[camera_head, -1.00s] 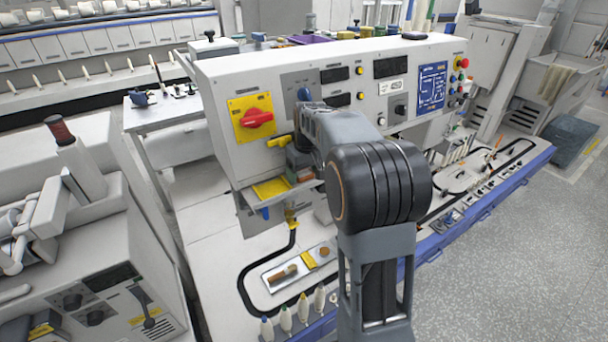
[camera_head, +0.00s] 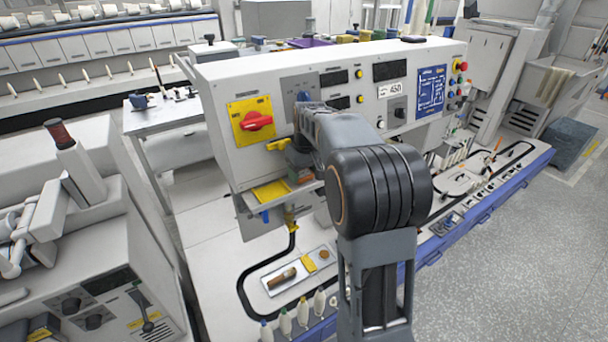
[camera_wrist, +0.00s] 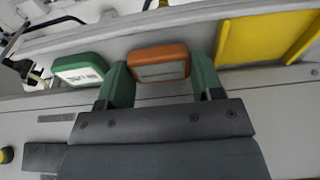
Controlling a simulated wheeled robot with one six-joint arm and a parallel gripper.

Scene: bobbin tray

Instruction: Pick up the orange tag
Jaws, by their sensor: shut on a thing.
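The orange tag (camera_wrist: 159,62) shows in the wrist view, a rounded orange block with a grey label strip. My gripper (camera_wrist: 160,75) has green fingers, one on each side of the tag, and is shut on it. The tag lies at the ledge on the front of the grey machine. In the head view my gripper (camera_head: 298,160) is small beside the machine front, above the tray ledge. A bit of orange (camera_head: 306,179) shows just below it there. My arm hides part of this area.
A green tag (camera_wrist: 80,69) with a white label lies left of the orange one in the wrist view. A yellow tray (camera_wrist: 268,38) lies to the right. In the head view, a red knob on a yellow plate (camera_head: 253,120) is on the machine front.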

